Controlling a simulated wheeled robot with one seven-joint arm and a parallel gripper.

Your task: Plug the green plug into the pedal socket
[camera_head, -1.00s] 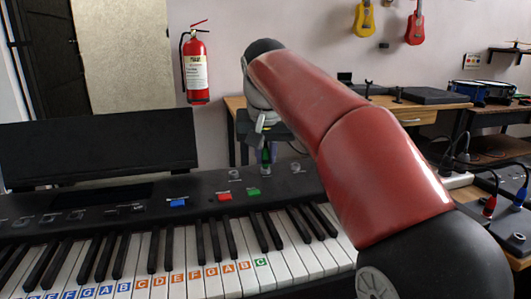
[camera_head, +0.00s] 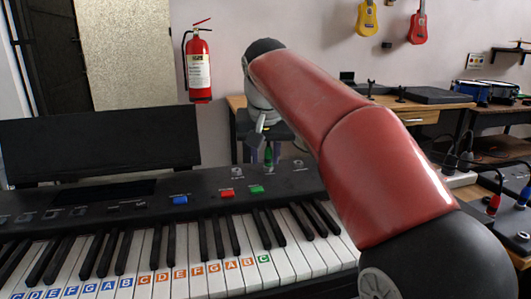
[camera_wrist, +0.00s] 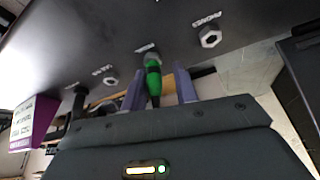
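The green plug (camera_wrist: 153,78) is in the wrist view with its front end at the middle socket (camera_wrist: 151,57) on the dark panel of the keyboard. The plug covers most of this socket, and its label is too small to read surely. It looks seated there, but how deep I cannot tell. My gripper (camera_wrist: 160,82) has one finger on each side of the plug, with a visible gap on both sides, so it is open around it. In the head view the green plug (camera_head: 268,155) shows small behind the keyboard (camera_head: 120,215), below my wrist.
A socket (camera_wrist: 209,38) labelled PHONES is to the right, and another bare socket (camera_wrist: 110,78) to the left. A black plug (camera_wrist: 76,100) sits further left, near a purple and white box (camera_wrist: 33,122). A desk (camera_head: 420,117) stands behind, by the wall.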

